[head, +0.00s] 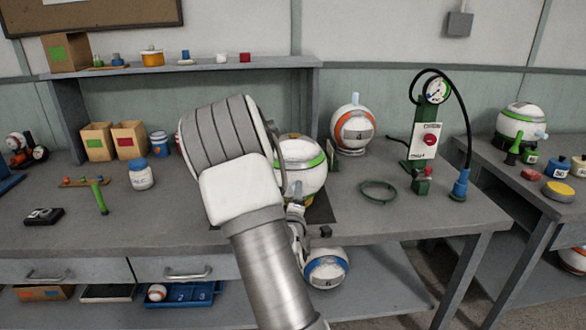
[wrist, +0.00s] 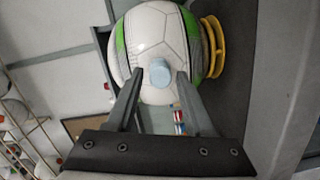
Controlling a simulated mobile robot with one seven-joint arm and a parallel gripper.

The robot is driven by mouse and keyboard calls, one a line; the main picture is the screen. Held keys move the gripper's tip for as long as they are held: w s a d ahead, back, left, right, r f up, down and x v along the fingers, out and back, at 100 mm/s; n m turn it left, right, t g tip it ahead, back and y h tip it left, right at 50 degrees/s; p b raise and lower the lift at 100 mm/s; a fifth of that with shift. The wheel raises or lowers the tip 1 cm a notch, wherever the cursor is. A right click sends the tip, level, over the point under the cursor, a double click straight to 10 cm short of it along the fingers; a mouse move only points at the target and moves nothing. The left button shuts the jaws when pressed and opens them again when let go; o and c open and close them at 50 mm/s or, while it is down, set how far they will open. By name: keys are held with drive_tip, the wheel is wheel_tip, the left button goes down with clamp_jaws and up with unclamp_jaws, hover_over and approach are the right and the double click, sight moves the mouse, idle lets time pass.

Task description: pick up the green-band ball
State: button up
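The white ball with a green band (head: 302,178) stands on the main bench, partly hidden behind my arm. A little yellow shows under it. In the wrist view the ball (wrist: 150,45) fills the upper middle, with its light blue plug (wrist: 160,72) facing me and a yellow ring stand (wrist: 213,48) at its right side. My gripper (wrist: 161,76) is open, with one finger on each side of the plug. A gap shows between each finger and the plug. Contact with the ball's surface cannot be told. The head view mostly hides my gripper behind my arm.
An orange-band ball (head: 353,129) stands behind, to the right. A gauge stand (head: 424,135) with a black hose and a green ring (head: 379,191) are farther right. A blue-band ball (head: 326,268) is below the bench. Another green-band ball (head: 522,122) stands on the right table.

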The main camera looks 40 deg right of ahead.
clamp_jaws()
drive_tip(key=shift+r, duration=0.1)
idle(1.0)
